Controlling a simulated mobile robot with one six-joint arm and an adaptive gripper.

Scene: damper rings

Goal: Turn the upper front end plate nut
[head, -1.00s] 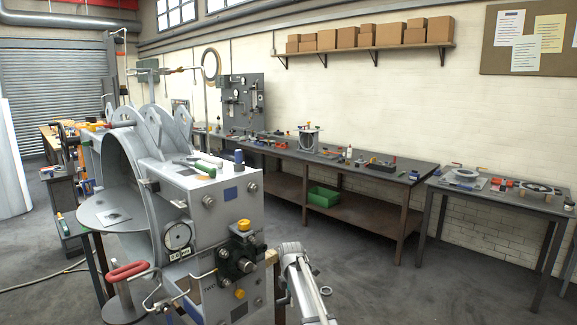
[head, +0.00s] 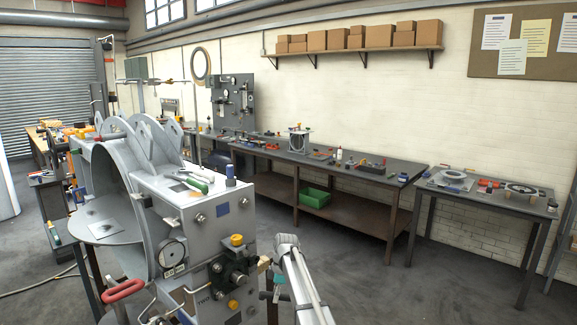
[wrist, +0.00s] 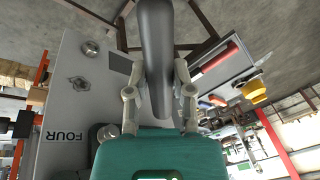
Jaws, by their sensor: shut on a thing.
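The grey machine housing (head: 190,235) stands at the left in the head view, with several round bolt or nut heads, such as one (head: 201,217) on its near face. In the wrist view, a pale plate (wrist: 70,110) marked FOUR carries a hex nut (wrist: 80,85) and a rounder fitting (wrist: 91,48). I cannot tell which is the upper front end plate nut. My gripper (wrist: 158,95) is shut on a long dark grey handle-like object (wrist: 157,45); its far end is out of view. The plate and hex nut lie left of the fingers, apart from them.
A green-handled tool (head: 195,183) lies on top of the housing. A red handle (head: 123,290) sticks out at its lower left. A long workbench (head: 340,178) with a green bin (head: 314,197) and a smaller table (head: 490,195) stand along the wall. The floor between is clear.

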